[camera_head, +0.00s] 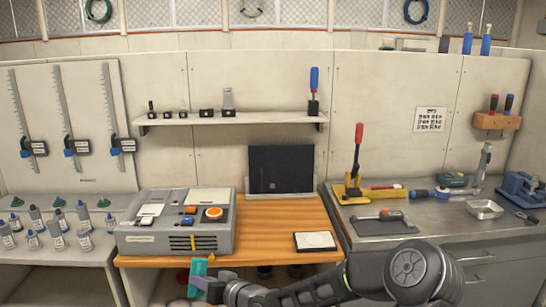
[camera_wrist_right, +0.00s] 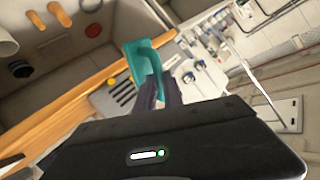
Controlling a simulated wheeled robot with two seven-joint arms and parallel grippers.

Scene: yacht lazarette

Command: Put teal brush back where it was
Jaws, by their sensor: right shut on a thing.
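The teal brush (camera_head: 197,278) shows in the head view at the lower middle, in front of the wooden bench's front edge. My right gripper (camera_head: 207,285) is shut on it; its arm comes in from the lower right. In the right wrist view the teal brush (camera_wrist_right: 142,62) stands out between the dark fingers of the gripper (camera_wrist_right: 158,92). The brush is held clear of the bench. Its bristles cannot be made out. My left gripper is in neither view.
A grey control box (camera_head: 180,222) with an orange button stands on the wooden bench (camera_head: 265,240). A white-topped pad (camera_head: 315,241) lies near the bench's front right. A wall shelf (camera_head: 225,119) holds small items. Bottles (camera_head: 60,225) stand at left; a steel counter (camera_head: 420,225) with tools is at right.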

